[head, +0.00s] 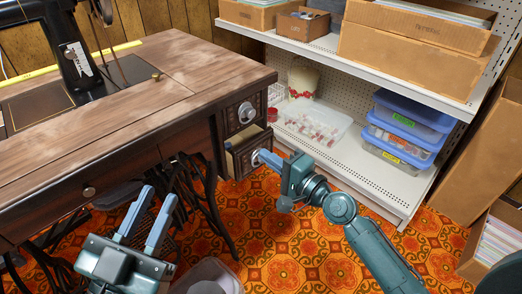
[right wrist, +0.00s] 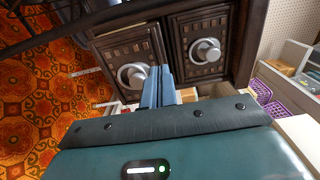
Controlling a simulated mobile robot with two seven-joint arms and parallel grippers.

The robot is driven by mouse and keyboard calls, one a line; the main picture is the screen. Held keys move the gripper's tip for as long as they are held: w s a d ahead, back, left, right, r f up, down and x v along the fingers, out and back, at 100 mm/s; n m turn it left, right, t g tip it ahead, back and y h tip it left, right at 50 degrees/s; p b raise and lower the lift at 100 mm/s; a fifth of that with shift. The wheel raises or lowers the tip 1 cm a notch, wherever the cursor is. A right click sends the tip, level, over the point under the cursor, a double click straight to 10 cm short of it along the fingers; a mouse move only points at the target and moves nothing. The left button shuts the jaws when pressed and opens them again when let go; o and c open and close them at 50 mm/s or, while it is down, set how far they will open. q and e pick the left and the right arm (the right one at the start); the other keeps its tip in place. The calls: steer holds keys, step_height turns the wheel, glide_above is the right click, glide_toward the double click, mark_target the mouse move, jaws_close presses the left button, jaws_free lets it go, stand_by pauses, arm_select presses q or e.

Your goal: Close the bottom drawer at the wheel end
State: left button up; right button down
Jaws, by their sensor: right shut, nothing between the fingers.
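The bottom drawer (head: 251,161) is the lower of two dark carved drawers at the right end of the wooden sewing table. It stands partly out, with its pale inside showing at the top. Its round silver knob (right wrist: 133,76) is in the right wrist view, where this drawer is the left one. My right gripper (head: 261,156) is shut and empty, its fingertips at the drawer front by the knob. In the right wrist view the fingers (right wrist: 155,72) lie just right of the knob; contact is unclear. My left gripper (head: 156,200) is open and empty, in front of the table.
The top drawer (head: 242,115) sits above, apparently shut. A black sewing machine (head: 78,65) stands on the table. Black ironwork is below. A white shelf with blue-lidded boxes (head: 405,120) and a clear tray (head: 312,124) is at right. A grey bin (head: 208,275) stands on the orange carpet.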

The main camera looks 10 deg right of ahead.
mark_target(252, 146)
steer(key=shift+x, duration=1.5)
steer(key=shift+w, duration=0.1)
steer(key=x, duration=0.3)
steer(key=shift+w+a, duration=0.25)
steer(key=shift+w, duration=0.05)
steer(key=shift+w+r, duration=0.15)
steer(key=shift+w, duration=0.05)
steer(key=shift+a, duration=0.1)
steer(key=shift+s, duration=0.1)
